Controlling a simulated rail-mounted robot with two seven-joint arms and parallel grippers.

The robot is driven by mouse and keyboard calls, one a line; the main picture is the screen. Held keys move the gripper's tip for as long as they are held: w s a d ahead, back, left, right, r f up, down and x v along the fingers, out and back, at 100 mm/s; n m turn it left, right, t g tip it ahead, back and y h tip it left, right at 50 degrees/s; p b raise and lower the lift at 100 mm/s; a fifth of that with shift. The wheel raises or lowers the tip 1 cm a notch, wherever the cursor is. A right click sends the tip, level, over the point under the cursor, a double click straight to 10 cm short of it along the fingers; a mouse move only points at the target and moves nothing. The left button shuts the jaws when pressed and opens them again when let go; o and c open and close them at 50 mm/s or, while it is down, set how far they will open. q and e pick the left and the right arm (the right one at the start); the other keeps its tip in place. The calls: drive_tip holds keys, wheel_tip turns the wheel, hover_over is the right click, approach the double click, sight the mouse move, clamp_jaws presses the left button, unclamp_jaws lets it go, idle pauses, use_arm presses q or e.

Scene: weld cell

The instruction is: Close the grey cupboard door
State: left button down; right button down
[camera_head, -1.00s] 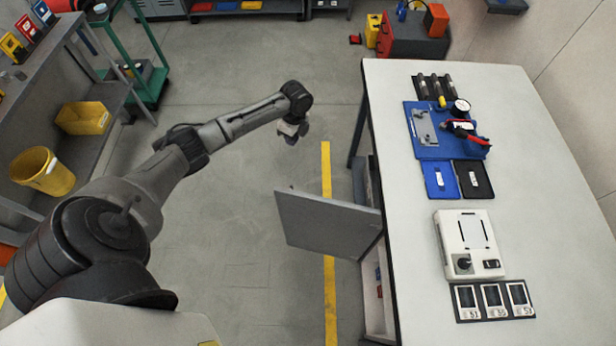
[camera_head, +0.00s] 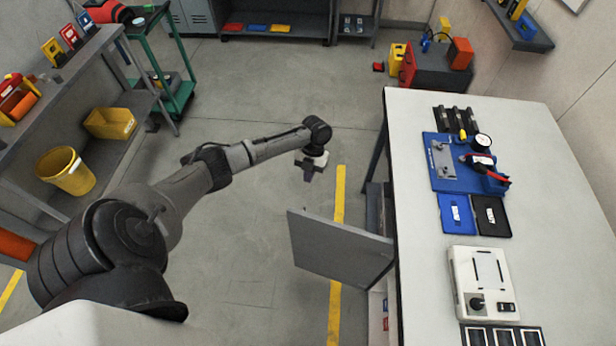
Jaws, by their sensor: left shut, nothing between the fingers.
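The grey cupboard door (camera_head: 338,249) stands open, swung out to the left from the cupboard under the white table. My left arm reaches in from the left. My left gripper (camera_head: 308,172) hangs from its end above the floor, beyond the door's outer edge and apart from it. It is shut and empty, small in the view. My right gripper is not in view.
The white table (camera_head: 430,200) on the right holds a blue fixture board (camera_head: 445,178), trays and a white control box (camera_head: 468,270). A grey shelf with yellow bins (camera_head: 110,123) stands at the left. The floor between is clear.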

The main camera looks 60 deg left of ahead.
use_arm(q)
drive_tip(key=s+d+f, duration=0.1)
drive_tip(key=f, duration=0.1)
drive_tip(key=s+d+f+p, duration=0.1)
drive_tip(key=s+f, duration=0.1)
drive_tip(key=s+d+f, duration=0.1)
drive_tip(key=d+f, duration=0.1)
drive_tip(key=shift+s+f, duration=0.3)
drive_tip(key=shift+s+d, duration=0.2)
drive_tip(key=shift+p, duration=0.3)
